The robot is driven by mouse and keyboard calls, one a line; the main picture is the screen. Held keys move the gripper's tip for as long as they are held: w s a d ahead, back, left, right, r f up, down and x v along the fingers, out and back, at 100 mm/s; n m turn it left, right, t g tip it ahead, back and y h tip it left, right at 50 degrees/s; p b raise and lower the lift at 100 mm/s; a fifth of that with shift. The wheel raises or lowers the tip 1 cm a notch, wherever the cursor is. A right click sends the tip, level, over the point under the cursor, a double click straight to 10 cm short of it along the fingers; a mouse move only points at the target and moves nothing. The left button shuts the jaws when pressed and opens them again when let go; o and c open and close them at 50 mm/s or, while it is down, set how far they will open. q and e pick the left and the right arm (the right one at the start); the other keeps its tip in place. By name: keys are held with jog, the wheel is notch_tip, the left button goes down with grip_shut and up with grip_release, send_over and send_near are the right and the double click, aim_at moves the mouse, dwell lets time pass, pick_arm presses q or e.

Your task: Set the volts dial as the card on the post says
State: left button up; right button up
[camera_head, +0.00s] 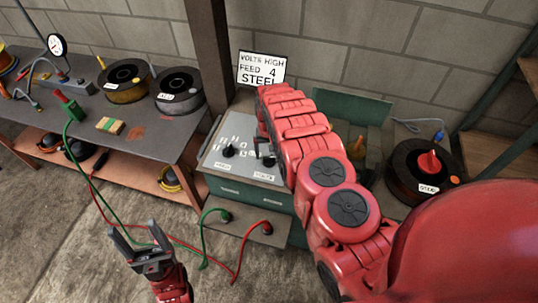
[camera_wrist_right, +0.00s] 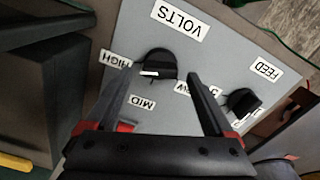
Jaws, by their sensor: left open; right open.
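The card (camera_head: 262,68) on the post reads "VOLTS HIGH FEED 4 STEEL". The volts dial (camera_wrist_right: 158,62) is a black knob on a grey panel, above its VOLTS label in the head view. Its white mark points left in the wrist view, towards the HIGH label (camera_wrist_right: 115,59) side; MID (camera_wrist_right: 142,102) and LOW labels lie around it. My right gripper (camera_wrist_right: 161,76) is open, its fingertips on either side of the dial; contact cannot be told. In the head view my right arm partly hides the dial. My left gripper (camera_head: 134,230) is open and empty above the floor.
The feed dial (camera_head: 228,150) sits left of the volts dial. Green and red cables run from the box front to the floor. A bench (camera_head: 150,128) with wire spools stands left. A STEEL spool (camera_head: 418,172) is at right. The post (camera_head: 212,50) rises behind the panel.

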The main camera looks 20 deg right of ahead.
notch_tip(320, 180, up, 8)
jog(key=shift+f+b, duration=0.15)
jog(key=shift+b, duration=1.05)
notch_tip(320, 180, up, 8)
jog(key=p, duration=0.6)
send_over(269, 157)
jog(key=shift+w+r+p, duration=0.1)
jog(key=shift+r+p, duration=0.2)
jog(key=shift+p, duration=0.05)
